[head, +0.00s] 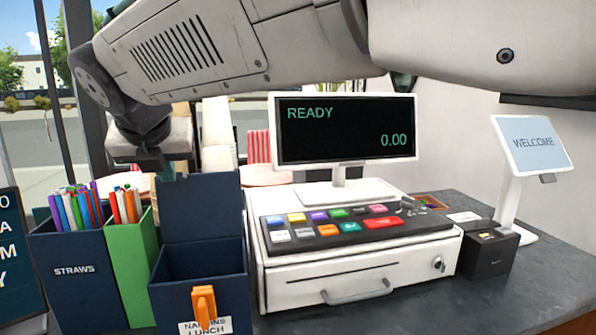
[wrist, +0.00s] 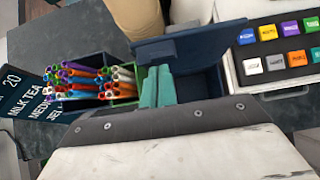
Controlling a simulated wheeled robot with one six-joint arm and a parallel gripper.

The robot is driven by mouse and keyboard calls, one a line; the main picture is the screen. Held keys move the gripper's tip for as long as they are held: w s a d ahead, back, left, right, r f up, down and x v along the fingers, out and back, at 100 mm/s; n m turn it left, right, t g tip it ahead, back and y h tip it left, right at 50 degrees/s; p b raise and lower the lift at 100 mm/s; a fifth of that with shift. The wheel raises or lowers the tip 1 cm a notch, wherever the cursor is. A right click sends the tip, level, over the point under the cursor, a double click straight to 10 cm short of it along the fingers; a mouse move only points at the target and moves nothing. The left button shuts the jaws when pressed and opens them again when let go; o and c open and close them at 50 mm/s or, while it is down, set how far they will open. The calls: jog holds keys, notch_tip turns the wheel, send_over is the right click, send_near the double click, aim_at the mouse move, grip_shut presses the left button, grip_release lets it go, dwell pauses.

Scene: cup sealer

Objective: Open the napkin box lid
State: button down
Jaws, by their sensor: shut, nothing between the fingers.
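The napkin box (head: 205,275) is dark blue, with a napkins label and an orange tab (head: 204,306) on its front. Its lid (head: 203,207) stands up at the back, and the dark inside of the box shows. In the wrist view the lid (wrist: 190,40) is a blue panel beyond my fingers, and part of the box (wrist: 203,85) shows to their right. My gripper (head: 167,174) has teal fingertips and is at the lid's upper left corner; contact cannot be told. In the wrist view the fingers (wrist: 158,88) are together and hold nothing.
A blue straws box (head: 75,268) and a green box (head: 132,262) of straws stand close on the left. A cash register (head: 350,270) with a screen (head: 345,130) stands close on the right. Farther right are a small black box (head: 489,254) and a welcome display (head: 533,146).

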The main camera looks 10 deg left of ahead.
jog(key=shift+w+a+r, duration=0.1)
jog(key=shift+w, duration=0.25)
dwell(0.3)
